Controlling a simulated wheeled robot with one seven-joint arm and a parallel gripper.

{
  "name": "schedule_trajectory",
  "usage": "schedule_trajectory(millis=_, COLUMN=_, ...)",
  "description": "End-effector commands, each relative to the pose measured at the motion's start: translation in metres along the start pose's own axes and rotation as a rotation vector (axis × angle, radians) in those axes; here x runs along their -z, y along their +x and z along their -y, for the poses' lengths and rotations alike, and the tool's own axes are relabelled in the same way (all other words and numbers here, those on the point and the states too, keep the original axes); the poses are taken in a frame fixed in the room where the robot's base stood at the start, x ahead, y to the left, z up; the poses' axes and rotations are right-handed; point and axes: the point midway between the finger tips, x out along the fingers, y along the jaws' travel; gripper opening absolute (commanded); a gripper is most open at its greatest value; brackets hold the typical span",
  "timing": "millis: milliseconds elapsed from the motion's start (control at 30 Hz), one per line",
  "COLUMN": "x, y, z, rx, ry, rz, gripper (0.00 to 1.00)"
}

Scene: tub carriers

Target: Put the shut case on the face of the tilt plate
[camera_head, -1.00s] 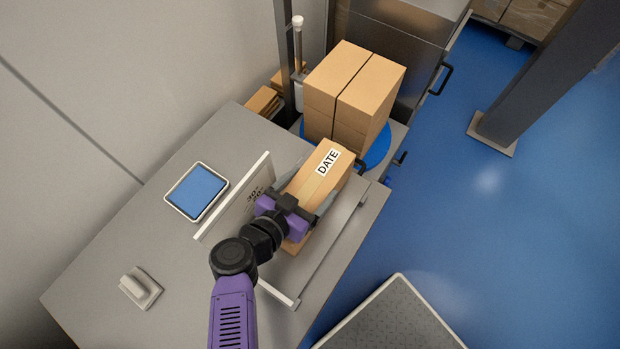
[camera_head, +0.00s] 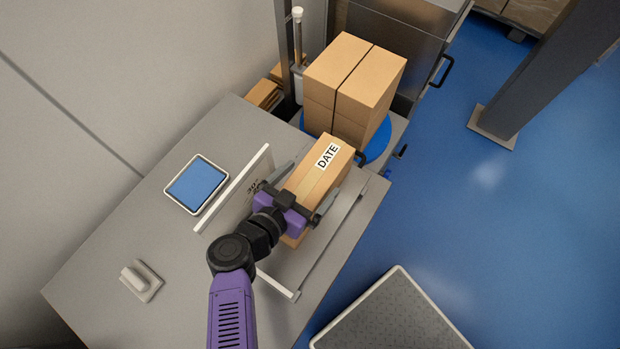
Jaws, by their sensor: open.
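The shut case (camera_head: 318,178) is a long tan carton with tape along its top and a white DATE label near its far end. It lies on or just over the grey tilt plate (camera_head: 289,262), between a white upright wall (camera_head: 222,203) and a low front rail (camera_head: 335,232). My gripper (camera_head: 305,186) is over the near part of the case, open, with one grey finger along each long side. The near end of the case is partly hidden by my gripper. I cannot tell whether the fingers touch it, and its underside is hidden.
Stacked tan cartons (camera_head: 352,85) stand on a blue round turntable (camera_head: 380,143) beyond the bench. A blue-screened tablet (camera_head: 196,184) and a small grey block with a handle (camera_head: 141,280) lie on the bench. A grey-topped platform (camera_head: 392,315) stands at lower right.

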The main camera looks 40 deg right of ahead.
Motion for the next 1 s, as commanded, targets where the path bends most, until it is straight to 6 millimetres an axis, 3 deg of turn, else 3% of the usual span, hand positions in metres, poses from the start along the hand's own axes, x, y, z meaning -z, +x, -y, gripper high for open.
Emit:
schedule_trajectory(millis=500, x=-0.002, y=-0.096, z=0.0, rx=0.001, ry=0.001, rz=0.002, gripper=1.0)
schedule_trajectory(millis=700, x=0.0, y=-0.11, z=0.0, rx=-0.001, ry=0.0, rz=0.0, gripper=1.0)
schedule_trajectory(millis=1000, x=-0.001, y=-0.113, z=-0.002, rx=0.006, ry=0.0, rz=-0.003, gripper=1.0)
